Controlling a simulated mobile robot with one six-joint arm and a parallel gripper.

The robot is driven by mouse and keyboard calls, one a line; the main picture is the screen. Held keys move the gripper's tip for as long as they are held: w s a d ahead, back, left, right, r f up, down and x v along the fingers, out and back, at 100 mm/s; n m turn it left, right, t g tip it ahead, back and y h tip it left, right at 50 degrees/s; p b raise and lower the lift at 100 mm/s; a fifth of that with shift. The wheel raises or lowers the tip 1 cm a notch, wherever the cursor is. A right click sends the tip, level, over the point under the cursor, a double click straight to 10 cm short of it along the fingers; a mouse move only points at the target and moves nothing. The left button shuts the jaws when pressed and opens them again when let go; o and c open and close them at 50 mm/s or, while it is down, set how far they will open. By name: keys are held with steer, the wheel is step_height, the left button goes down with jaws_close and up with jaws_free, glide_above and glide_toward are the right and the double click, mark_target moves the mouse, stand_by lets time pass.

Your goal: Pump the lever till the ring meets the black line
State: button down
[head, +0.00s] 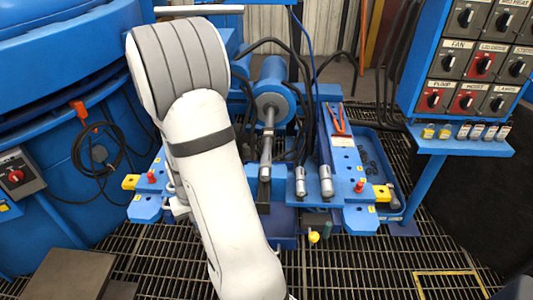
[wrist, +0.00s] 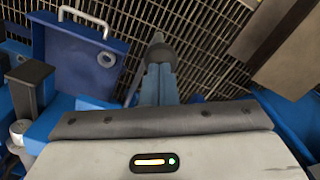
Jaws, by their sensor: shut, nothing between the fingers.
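My gripper (wrist: 158,75) shows in the wrist view as a narrow blue form beyond its grey housing, its fingers together and empty. In front of its tip is a dark grey rounded piece with a paler end (wrist: 158,48); whether they touch I cannot tell. In the head view my white arm hides the gripper. A blue cylinder with a bright rod (head: 266,145) stands on the blue machine base, right of my arm. I cannot make out the ring or the black line. I cannot identify the lever for certain; my arm may cover it.
The control panel (head: 478,62) stands at the right, with small padlocks on the shelf below. Red-handled pliers (head: 340,118) lie on the machine base. A large blue vessel (head: 70,60) is at left, with a black cable (head: 98,152) hanging on it. The floor is open grating (head: 350,265).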

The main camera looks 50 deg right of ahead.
steer(key=r, duration=0.1)
steer(key=r+p, duration=0.1)
steer(key=r, duration=0.1)
steer(key=shift+w+d+r, duration=0.2)
steer(key=shift+d, duration=0.1)
steer(key=shift+f, duration=0.2)
step_height(320, 180, down, 11)
steer(key=s+a+b, duration=0.1)
steer(key=a+b, duration=0.1)
steer(key=b, duration=0.6)
steer(key=shift+s+b, duration=0.3)
stand_by(0.5)
steer(key=shift+r, duration=0.1)
steer(key=r+p, duration=0.3)
steer(key=w+d+r+p, duration=0.1)
steer(key=r+p, duration=0.2)
steer(key=r, duration=0.1)
steer(key=d+r+p, duration=0.1)
steer(key=r+p, duration=0.2)
steer(key=r, duration=0.1)
steer(key=shift+w+r, duration=0.1)
steer(key=shift+w, duration=0.2)
steer(key=shift+f+b, duration=0.3)
steer(key=shift+f, duration=0.05)
